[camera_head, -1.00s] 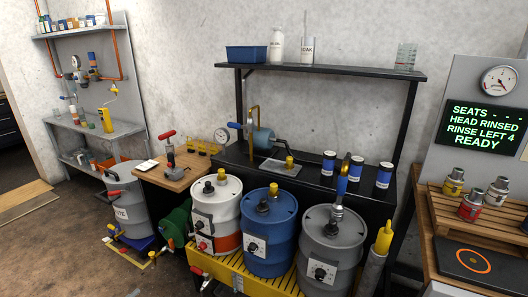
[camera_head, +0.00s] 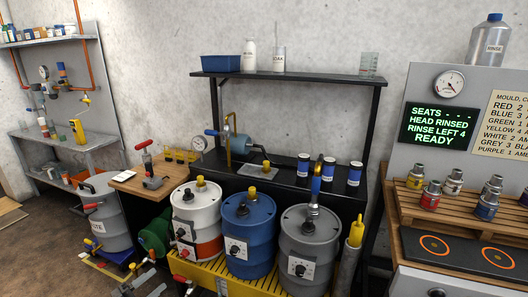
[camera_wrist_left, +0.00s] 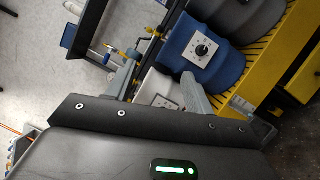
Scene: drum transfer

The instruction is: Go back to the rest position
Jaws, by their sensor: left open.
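My left gripper (camera_head: 142,283) shows at the bottom left edge of the head view, low in front of the bench, with its jaws apart. In the left wrist view its two fingers (camera_wrist_left: 158,90) are spread, and I see nothing held between them. The white and orange drum (camera_head: 196,212), the blue drum (camera_head: 249,235) and the grey drum (camera_head: 310,245) stand upright on a yellow grated stand (camera_head: 205,278), to the right of the gripper. The blue drum (camera_wrist_left: 215,45) also shows beyond the fingers in the wrist view. My right gripper is not in view.
A grey waste drum (camera_head: 103,225) stands at the left, near the gripper. A wooden bench (camera_head: 130,183) is behind. At the right, several small tins stand on a wooden rack (camera_head: 455,212) above a dark plate with orange rings (camera_head: 465,250). The screen (camera_head: 438,126) reads READY.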

